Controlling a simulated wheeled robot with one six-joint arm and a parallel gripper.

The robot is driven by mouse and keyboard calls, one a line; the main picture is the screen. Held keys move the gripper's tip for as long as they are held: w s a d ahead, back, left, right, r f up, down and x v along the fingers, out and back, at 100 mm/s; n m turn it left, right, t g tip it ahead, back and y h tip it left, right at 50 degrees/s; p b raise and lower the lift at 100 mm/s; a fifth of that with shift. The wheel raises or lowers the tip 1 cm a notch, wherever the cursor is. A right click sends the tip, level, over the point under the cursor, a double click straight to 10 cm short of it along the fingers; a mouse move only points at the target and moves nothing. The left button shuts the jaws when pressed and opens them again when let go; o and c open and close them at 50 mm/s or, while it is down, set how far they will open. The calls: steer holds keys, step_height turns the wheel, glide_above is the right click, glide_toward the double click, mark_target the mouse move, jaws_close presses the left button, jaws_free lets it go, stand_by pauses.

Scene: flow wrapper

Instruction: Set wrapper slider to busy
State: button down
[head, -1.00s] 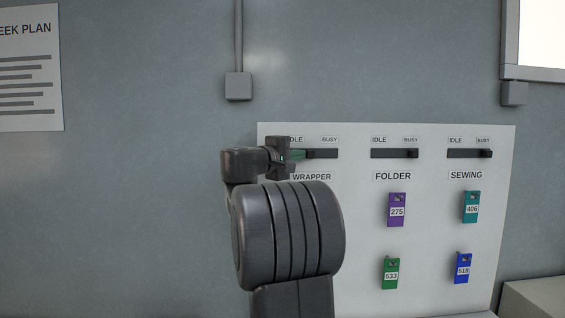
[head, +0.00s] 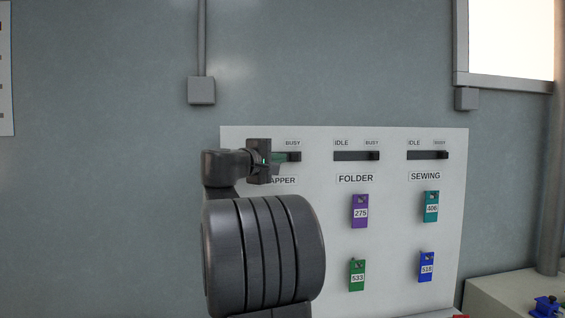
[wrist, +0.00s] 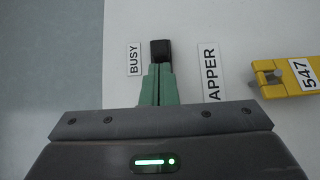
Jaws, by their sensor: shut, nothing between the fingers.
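The wrapper slider is a dark horizontal slot (head: 297,156) on the white panel, with a BUSY label above its right end. The left part of the slot and its IDLE label are hidden behind my gripper in the head view. My gripper (head: 291,157) is shut, its green fingertips at the slot's right part. In the wrist view the shut fingers (wrist: 158,68) point at a black block (wrist: 161,50), which looks like the slider knob, beside the BUSY label (wrist: 134,60). The tips look to be at its edge; contact is unclear.
The folder slider (head: 357,156) and sewing slider (head: 428,155) sit to the right, knobs at their right ends. Purple, teal, green and blue tags hang below. A yellow tag (wrist: 288,77) shows in the wrist view. A bench (head: 500,296) stands at lower right.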

steer(key=b+v, duration=0.2)
steer(key=v, duration=0.9)
steer(key=shift+a, duration=0.25)
steer(key=p+x, duration=0.3)
steer(key=x, duration=0.6)
steer(key=w+a+p, duration=0.2)
steer(key=a+p, duration=0.2)
steer(key=a, duration=0.3)
